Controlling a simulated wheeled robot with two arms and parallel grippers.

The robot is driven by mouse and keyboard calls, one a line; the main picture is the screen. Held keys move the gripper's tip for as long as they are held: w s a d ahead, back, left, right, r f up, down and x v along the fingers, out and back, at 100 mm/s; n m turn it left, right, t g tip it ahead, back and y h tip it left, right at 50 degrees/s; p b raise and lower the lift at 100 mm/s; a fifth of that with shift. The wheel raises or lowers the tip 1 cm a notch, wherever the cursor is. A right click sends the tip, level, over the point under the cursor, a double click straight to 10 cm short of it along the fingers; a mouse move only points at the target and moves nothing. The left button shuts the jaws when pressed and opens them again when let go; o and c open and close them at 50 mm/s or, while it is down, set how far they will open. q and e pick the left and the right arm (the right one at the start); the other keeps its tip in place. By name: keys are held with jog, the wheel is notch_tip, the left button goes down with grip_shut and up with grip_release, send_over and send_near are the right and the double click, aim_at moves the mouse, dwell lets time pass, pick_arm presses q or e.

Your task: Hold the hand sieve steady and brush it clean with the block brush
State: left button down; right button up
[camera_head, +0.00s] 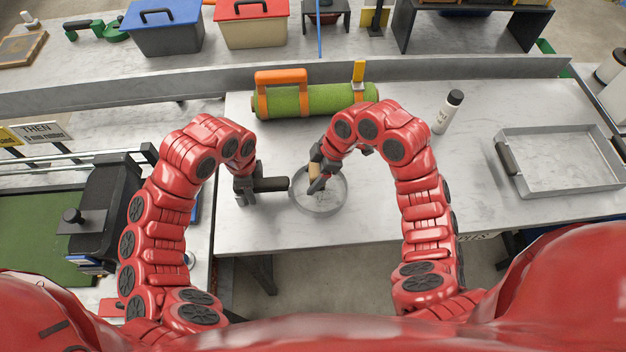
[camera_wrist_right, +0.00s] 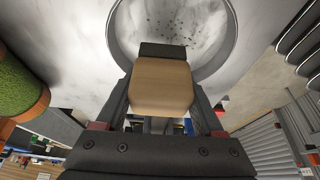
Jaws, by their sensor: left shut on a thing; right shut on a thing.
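The hand sieve (camera_head: 321,206) is a round grey sieve with a dark handle (camera_head: 272,184) pointing left, low over the table in the head view. My left gripper (camera_head: 257,187) is shut on that handle. In the right wrist view the sieve's rim (camera_wrist_right: 232,48) and mesh show, with dark specks scattered on the mesh. My right gripper (camera_head: 319,176) is shut on the block brush (camera_wrist_right: 160,85), a light wooden block with a dark bristle end (camera_wrist_right: 163,51). The brush is at the sieve's near side in the wrist view; whether the bristles touch the mesh I cannot tell.
A green turf roll (camera_head: 330,98) with orange straps lies behind my arms. A white bottle (camera_head: 447,112) with a black cap and a grey tray (camera_head: 556,165) stand to the right. The table (camera_head: 370,215) is clear around the sieve.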

aim_at(318, 199)
jog(key=shift+w+r, duration=0.1)
jog(key=shift+w, duration=1.3)
jog(key=shift+d, duration=0.55)
jog(key=shift+s+r, duration=0.15)
jog(key=shift+s, duration=2.95)
jog(key=shift+s+r, duration=0.2)
jog(key=shift+s, duration=0.45)
jog(key=shift+w, duration=0.15)
jog(key=shift+w+r, duration=0.2)
jog(key=shift+w, duration=3.45)
jog(key=shift+r, duration=0.1)
jog(key=shift+r, duration=2.9)
